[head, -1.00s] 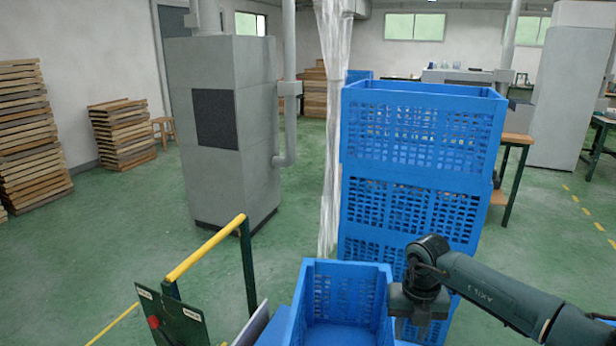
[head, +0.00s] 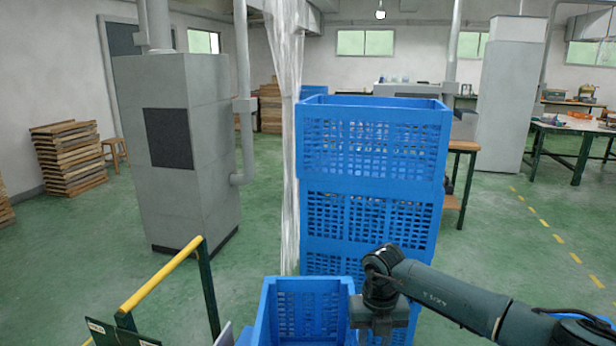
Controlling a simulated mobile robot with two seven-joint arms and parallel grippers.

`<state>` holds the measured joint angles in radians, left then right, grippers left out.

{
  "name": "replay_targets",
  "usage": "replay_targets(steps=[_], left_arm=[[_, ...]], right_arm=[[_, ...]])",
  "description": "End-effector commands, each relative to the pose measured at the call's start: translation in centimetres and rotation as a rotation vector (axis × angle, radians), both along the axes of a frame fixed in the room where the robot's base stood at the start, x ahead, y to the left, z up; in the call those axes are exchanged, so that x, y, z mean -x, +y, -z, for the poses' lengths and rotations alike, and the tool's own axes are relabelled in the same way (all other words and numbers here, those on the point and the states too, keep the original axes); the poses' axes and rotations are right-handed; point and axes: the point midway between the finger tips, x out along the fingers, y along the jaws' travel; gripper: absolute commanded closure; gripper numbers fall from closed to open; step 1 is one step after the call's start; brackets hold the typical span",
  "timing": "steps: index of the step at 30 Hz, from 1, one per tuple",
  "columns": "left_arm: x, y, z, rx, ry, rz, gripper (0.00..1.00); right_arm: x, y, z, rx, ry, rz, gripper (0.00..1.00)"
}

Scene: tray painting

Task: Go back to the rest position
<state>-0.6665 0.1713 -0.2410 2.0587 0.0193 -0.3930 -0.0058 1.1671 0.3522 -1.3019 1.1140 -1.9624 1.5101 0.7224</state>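My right arm comes in from the lower right of the head view, and its wrist hangs in front of the blue crate stack. My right gripper (head: 382,328) points down beside the right wall of a low open blue crate (head: 308,284). Its fingertips are cut off by the bottom edge, so its opening does not show. My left arm and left gripper are out of view.
A tall stack of blue crates (head: 372,150) stands just beyond the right wrist. A yellow-topped rail (head: 160,275) is at the lower left. A grey cabinet (head: 180,150) stands behind it. Green floor is open at left and right.

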Motion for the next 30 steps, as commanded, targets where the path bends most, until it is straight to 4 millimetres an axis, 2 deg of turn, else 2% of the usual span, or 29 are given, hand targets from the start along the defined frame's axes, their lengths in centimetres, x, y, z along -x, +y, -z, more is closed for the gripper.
replay_targets(steps=[3,6,11,14,15,18,21,23,24,26,29,30], left_arm=[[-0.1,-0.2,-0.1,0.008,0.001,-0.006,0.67],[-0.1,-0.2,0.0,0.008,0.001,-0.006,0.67],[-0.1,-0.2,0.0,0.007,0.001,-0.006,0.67],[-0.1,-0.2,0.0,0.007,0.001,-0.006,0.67],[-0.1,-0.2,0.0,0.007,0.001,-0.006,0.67],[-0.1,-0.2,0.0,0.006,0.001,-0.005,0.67],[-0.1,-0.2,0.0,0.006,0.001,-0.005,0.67],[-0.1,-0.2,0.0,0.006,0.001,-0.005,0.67],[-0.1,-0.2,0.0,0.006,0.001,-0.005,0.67],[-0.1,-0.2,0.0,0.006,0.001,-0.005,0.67],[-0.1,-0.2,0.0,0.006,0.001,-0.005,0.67],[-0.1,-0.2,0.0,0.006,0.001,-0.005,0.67]], right_arm=[[2.2,3.4,1.9,-0.134,0.043,-0.038,0.67],[4.3,6.8,3.1,-0.280,0.079,-0.065,0.67],[8.6,13.3,3.9,-0.586,0.147,-0.078,0.67],[12.2,18.2,2.9,-0.875,0.200,-0.034,0.67],[13.5,20.1,1.9,-1.010,0.219,0.006,0.67],[15.5,23.0,-1.3,-1.338,0.249,0.175,0.67],[15.5,23.1,-4.1,-1.611,0.255,0.429,0.67],[15.0,21.9,-5.1,-1.739,0.248,0.615,0.67],[14.6,20.7,-5.2,-1.805,0.241,0.751,0.67],[14.0,18.4,-4.9,-1.877,0.228,0.969,0.67],[13.8,13.8,-2.6,-1.916,0.204,1.360,0.67],[14.2,11.7,-1.2,-1.901,0.195,1.520,0.67]])
